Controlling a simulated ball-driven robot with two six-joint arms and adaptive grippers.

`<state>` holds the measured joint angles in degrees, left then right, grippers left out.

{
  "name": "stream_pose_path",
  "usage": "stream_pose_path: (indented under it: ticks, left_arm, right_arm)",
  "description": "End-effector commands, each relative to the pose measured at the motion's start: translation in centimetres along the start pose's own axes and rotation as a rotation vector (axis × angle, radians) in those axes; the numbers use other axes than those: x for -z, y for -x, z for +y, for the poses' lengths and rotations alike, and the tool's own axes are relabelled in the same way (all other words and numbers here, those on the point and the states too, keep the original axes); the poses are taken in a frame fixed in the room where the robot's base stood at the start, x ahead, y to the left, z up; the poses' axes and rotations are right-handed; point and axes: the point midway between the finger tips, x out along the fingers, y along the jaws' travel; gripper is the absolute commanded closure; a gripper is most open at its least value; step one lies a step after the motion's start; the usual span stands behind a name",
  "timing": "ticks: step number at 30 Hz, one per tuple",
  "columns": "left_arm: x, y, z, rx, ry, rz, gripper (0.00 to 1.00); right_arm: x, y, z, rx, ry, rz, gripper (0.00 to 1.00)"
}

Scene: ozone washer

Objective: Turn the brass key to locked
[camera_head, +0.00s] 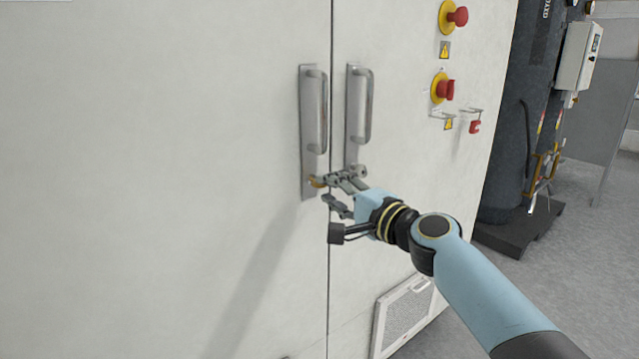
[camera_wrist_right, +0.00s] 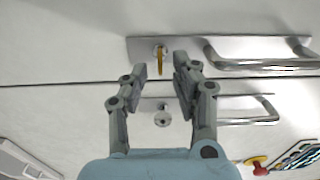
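The brass key (camera_head: 317,182) sits in the lower end of the left door's handle plate (camera_head: 308,130). In the right wrist view the key (camera_wrist_right: 160,60) stands in a round lock, its flat bow lengthwise up the picture, across the plate. My right gripper (camera_head: 325,190) is at the key, partly covering it in the head view. In the right wrist view my right gripper (camera_wrist_right: 160,66) is open, one fingertip on each side of the key, with a visible gap on both sides. Depth along the key is hard to tell. My left gripper is not in view.
The right door's handle (camera_head: 360,108) is close beside, with a round lock (camera_wrist_right: 162,118) below the key in the wrist view. Red-and-yellow switches (camera_head: 442,88) are at right. A vent (camera_head: 405,315) is low down.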

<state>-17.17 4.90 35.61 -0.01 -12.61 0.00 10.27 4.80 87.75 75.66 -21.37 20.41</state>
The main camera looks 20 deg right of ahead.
Motion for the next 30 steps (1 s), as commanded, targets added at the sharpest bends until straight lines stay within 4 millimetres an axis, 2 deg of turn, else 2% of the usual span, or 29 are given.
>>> stream_pose_path:
  ticks: [1, 6, 10, 17, 20, 24, 30]
  left_arm:
    - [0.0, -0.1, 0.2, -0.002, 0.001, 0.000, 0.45]
    - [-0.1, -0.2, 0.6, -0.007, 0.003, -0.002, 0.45]
    - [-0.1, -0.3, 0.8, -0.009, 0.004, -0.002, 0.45]
    - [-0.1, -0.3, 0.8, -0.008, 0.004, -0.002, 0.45]
    - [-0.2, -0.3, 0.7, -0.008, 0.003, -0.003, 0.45]
    - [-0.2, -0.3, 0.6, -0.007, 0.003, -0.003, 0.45]
    - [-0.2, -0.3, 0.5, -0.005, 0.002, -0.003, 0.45]
  right_arm:
    - [-0.1, -1.0, -0.1, 0.001, -0.003, -0.001, 0.72]
    - [0.0, -3.2, 0.0, 0.000, -0.002, 0.000, 0.72]
    - [-0.1, -3.9, 0.0, 0.000, -0.001, -0.001, 0.72]
    - [-0.1, -3.9, 0.0, -0.001, 0.000, -0.001, 0.72]
    - [-0.1, -3.9, 0.0, -0.001, 0.000, -0.001, 0.81]
    - [-0.1, -3.9, 0.0, -0.001, 0.000, 0.000, 1.00]
    - [-0.1, -3.9, 0.1, -0.001, 0.000, 0.000, 1.00]
